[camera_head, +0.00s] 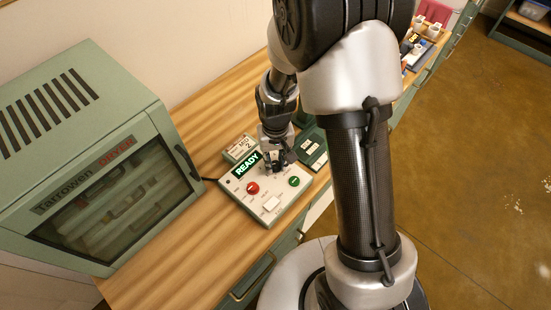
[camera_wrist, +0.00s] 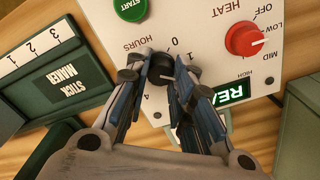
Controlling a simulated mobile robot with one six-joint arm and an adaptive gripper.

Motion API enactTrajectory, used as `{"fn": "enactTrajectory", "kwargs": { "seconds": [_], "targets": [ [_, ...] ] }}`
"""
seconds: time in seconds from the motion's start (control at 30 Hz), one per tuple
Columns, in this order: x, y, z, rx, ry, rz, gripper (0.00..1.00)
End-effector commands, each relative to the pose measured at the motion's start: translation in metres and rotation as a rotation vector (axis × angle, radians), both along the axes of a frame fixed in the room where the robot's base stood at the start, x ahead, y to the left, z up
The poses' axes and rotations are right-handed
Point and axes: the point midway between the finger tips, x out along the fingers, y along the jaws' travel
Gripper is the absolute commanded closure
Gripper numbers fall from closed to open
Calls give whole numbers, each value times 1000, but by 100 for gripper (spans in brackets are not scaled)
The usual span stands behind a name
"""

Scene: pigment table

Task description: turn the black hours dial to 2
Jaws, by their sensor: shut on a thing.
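The black hours dial (camera_wrist: 159,69) sits on a pale control panel (camera_head: 277,208). In the wrist view its scale reads HOURS, with 0, 1 and 4 visible; the other marks and the pointer are hidden by my fingers. My gripper (camera_wrist: 160,72) is shut on the dial, one finger on each side. In the head view my gripper (camera_head: 275,163) reaches down onto the panel's upper part and covers the dial.
The red heat dial (camera_wrist: 245,39) and green START button (camera_wrist: 130,8) are close by. A lit READY display (camera_head: 246,164) is at the panel's top left. A green dryer (camera_head: 110,160) stands left. Bare wood (camera_head: 190,262) lies in front.

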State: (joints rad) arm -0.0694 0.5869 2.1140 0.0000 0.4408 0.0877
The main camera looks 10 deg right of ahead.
Motion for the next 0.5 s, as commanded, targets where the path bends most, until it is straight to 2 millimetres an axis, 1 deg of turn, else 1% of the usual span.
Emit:
{"fn": "enactTrajectory", "kwargs": {
  "seconds": [0.2, 0.5],
  "targets": [
    [0, 0, 0, 0, -1, -109, 100],
    [0, 0, 0, 0, -1, -170, 100]
  ]
}}
